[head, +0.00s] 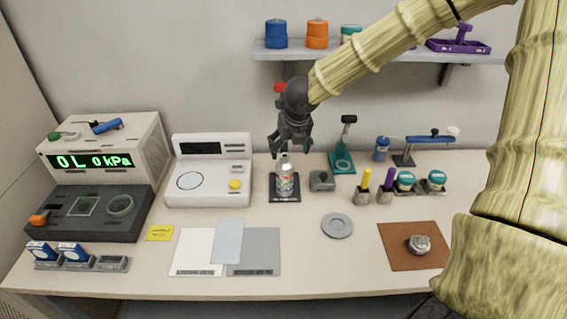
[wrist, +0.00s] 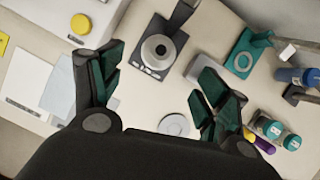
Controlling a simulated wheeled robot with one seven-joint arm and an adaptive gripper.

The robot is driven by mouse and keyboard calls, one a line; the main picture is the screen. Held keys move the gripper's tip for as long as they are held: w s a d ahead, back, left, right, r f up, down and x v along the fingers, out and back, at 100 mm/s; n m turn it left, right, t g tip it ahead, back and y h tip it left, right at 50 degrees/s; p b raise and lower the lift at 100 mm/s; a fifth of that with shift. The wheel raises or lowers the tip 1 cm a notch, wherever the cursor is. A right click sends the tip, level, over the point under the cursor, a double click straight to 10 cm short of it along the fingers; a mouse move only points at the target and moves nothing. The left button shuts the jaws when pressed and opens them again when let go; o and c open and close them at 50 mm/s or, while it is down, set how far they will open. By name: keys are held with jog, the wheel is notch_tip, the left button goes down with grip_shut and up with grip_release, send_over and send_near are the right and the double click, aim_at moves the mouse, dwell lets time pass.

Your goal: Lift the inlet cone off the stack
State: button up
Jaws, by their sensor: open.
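The inlet cone (head: 285,163) appears to be the pale, narrowing top of the stack (head: 286,184). The stack stands upright on a dark square base (head: 285,200) near the middle of the bench. In the wrist view the cone (wrist: 158,47) shows from above as a pale round top with a dark centre. My gripper (head: 289,148) is open and empty, just above the cone, with its fingertips pointing down. In the wrist view its green-padded fingers (wrist: 160,78) are spread wide, and the cone lies beyond them, towards the top of the picture. Contact is not visible.
A small grey block (head: 321,180) stands close right of the stack. A green stand (head: 343,162) is behind it. A white balance (head: 209,180) is to the left. A grey disc (head: 337,225) lies in front, with clear bench around it. A shelf (head: 400,57) hangs behind.

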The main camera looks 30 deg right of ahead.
aim_at(285, 156)
jog(key=w+f, duration=0.3)
jog(key=shift+d+f, duration=0.15)
jog(key=shift+f, duration=0.15)
jog(key=shift+s+d, duration=0.1)
jog(key=shift+s, duration=0.3)
jog(key=shift+s+f, duration=0.1)
jog(key=x, duration=0.1)
jog(key=p+x, duration=0.1)
jog(key=x, duration=0.1)
jog(key=shift+w+f, duration=0.1)
jog(key=shift+w, duration=0.3)
jog(key=shift+d+f, duration=0.15)
jog(key=shift+f, duration=0.2)
jog(key=shift+w+f, duration=0.2)
jog(key=shift+f, duration=0.05)
jog(key=c, duration=1.2)
